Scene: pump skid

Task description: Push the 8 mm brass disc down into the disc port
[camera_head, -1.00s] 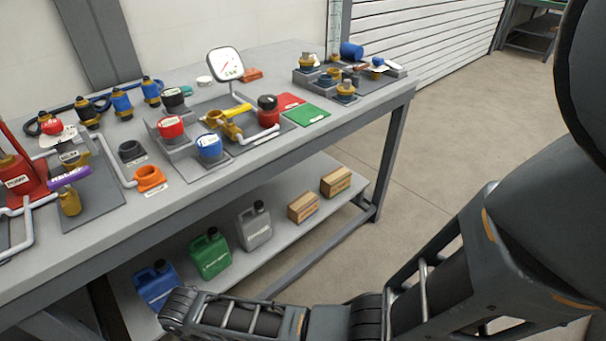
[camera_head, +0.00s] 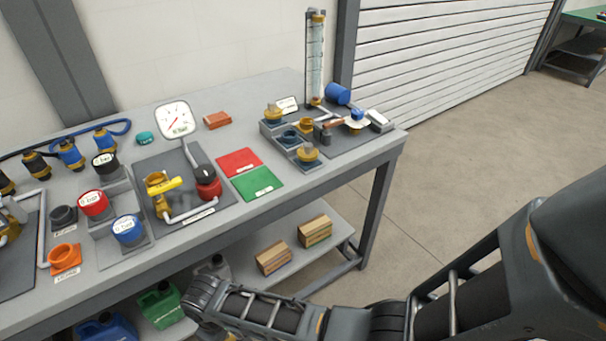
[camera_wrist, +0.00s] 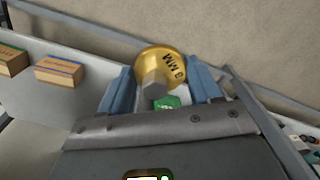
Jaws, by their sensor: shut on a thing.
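The brass disc (camera_wrist: 165,62), marked "8 MM", is between the two blue fingers of my gripper (camera_wrist: 163,84) in the wrist view. A grey hexagonal stub (camera_wrist: 154,86) stands out from it on the gripper's side. The gripper is shut on it and holds it clear of the bench. At the bench's right end, a grey stepped block (camera_head: 272,130) carries several brass and dark round parts. I cannot tell which opening is the disc port.
Beside the block are a clear sight tube (camera_head: 315,60) and a blue cylinder (camera_head: 338,94). Red (camera_head: 239,162) and green (camera_head: 258,183) mats lie left of it. A gauge (camera_head: 175,120) stands farther left. Boxes (camera_head: 314,231) sit on the lower shelf. Floor right of the bench is clear.

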